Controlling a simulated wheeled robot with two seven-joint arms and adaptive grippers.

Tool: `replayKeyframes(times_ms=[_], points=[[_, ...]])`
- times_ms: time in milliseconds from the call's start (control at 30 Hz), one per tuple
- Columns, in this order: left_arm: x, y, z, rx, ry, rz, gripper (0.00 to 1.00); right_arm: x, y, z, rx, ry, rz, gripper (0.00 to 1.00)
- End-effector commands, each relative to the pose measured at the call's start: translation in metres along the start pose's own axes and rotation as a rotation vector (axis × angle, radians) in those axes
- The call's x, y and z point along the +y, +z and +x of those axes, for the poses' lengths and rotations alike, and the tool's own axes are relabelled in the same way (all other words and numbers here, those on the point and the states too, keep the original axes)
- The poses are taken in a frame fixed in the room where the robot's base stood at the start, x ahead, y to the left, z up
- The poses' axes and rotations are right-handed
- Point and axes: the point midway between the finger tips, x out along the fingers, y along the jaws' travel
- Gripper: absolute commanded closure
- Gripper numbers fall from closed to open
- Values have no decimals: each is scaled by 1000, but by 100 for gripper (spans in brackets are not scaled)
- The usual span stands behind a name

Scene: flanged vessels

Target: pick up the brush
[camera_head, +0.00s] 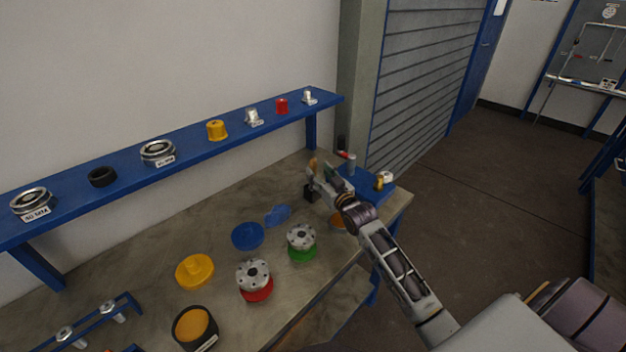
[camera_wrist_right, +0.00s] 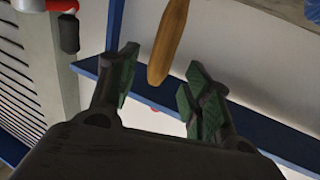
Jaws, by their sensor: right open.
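The brush shows in the right wrist view as a tan wooden handle (camera_wrist_right: 168,42). It hangs down from the top edge into the gap between my fingers, apart from both; its other end is out of frame. In the head view a small orange-brown piece of it (camera_head: 312,163) shows beside my right gripper (camera_head: 322,172), and the rest is hidden. My right gripper, also in the wrist view (camera_wrist_right: 164,88), is open, one green-padded finger on each side of the handle, at the table's far end. My left gripper is not in view.
A blue holder (camera_head: 376,196) with a red-tipped tool (camera_head: 346,156) stands close right of the gripper. Flanged parts on red (camera_head: 257,291) and green (camera_head: 302,253) bases and a blue disc (camera_head: 247,235) stand nearer. A blue shelf (camera_head: 190,143) runs along the wall.

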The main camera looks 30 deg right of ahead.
Motion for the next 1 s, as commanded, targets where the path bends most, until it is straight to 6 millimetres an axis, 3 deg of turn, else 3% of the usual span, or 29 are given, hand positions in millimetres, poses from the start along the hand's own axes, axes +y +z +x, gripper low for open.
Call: replayKeyframes(times_ms=[633, 1000], points=[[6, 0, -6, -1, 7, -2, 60, 0, -2, 45, 1, 0, 1, 50], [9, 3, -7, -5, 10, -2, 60, 0, -1, 51, 0, 0, 0, 50]])
